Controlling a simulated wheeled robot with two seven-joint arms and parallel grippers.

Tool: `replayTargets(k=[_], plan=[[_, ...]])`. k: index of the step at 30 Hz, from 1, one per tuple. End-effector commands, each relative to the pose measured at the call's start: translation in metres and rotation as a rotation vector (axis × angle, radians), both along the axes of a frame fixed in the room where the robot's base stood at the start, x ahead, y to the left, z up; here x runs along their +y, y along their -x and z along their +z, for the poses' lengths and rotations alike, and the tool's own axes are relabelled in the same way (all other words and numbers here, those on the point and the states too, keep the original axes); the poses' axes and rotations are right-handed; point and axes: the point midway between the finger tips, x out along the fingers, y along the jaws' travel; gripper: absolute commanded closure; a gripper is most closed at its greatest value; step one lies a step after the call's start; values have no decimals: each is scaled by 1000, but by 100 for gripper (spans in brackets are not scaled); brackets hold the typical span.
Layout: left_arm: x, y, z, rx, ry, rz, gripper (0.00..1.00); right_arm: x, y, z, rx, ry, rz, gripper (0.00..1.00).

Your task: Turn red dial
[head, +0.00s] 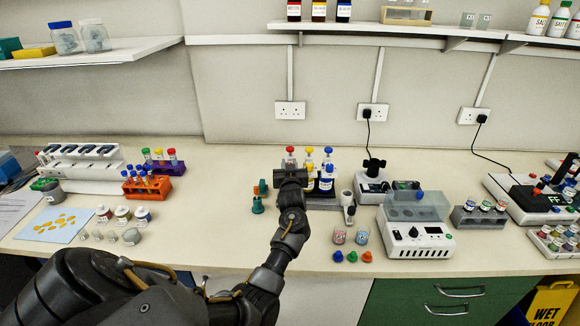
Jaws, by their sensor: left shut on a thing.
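My left gripper (291,178) is over the left end of a row of bottle-top pieces at the middle of the bench. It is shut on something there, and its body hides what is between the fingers. A red round top (290,149) shows just behind and above the gripper. My right gripper is not in view.
Green and orange small pieces (258,205) stand just left of the gripper. A white device with a clear lid (415,238) is on the right. An orange tube rack (147,189) stands on the left. The bench between rack and gripper is mostly clear.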

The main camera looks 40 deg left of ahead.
Motion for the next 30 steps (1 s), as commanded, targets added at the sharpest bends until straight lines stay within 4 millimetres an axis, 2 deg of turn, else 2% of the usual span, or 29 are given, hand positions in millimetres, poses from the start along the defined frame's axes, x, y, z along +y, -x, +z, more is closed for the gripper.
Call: replayTargets(k=[8, 9, 13, 23, 30], plan=[[-1, -1, 0, 1, 1, -2, 99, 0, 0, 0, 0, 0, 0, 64], [-1, -1, 0, 1, 1, -3, 73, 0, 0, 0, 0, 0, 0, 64], [0, 0, 0, 0, 0, -2, 56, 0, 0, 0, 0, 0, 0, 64], [-2, 2, -1, 0, 0, 0, 56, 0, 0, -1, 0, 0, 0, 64], [-26, 28, -4, -1, 1, -2, 56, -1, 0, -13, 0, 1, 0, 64]])
